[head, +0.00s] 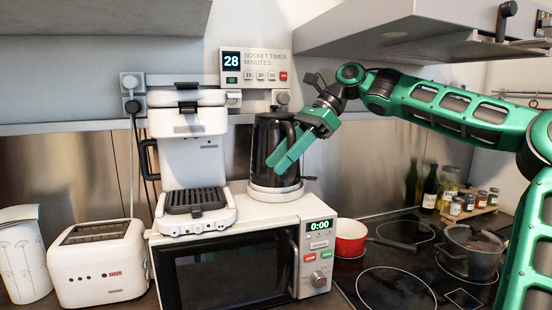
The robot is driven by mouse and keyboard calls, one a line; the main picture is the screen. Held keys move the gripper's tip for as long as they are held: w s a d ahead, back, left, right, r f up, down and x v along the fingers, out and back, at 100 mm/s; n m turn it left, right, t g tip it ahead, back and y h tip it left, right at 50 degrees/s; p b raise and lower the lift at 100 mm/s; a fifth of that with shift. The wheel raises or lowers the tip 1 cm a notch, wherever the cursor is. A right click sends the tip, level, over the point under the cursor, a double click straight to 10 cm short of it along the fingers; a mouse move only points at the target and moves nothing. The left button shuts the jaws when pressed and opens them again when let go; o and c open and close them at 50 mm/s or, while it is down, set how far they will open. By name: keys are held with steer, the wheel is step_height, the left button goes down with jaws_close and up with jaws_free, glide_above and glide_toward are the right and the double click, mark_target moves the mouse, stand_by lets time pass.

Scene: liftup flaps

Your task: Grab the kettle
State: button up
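The black kettle (262,140) stands upright on its white base (275,191), on top of the microwave at the middle of the head view. My gripper (275,166) comes in from the upper right. Its green fingers slant down to the left, and their tips overlap the right front side of the kettle in this view. The fingers partly hide the kettle's right side, where the dark handle (292,122) shows. I cannot tell whether the fingers touch the kettle, or whether the handle lies between them.
The white microwave (237,272) bears a white appliance with a black grill plate (196,200) left of the kettle. A socket timer (255,66) is on the wall behind. A toaster (97,265) stands at left. A red pan (350,238) and grey pot (470,253) are on the hob at right.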

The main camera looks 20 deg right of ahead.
steer(key=shift+a+f, duration=0.2)
jaws_close()
steer(key=shift+r, duration=0.15)
stand_by(1.2)
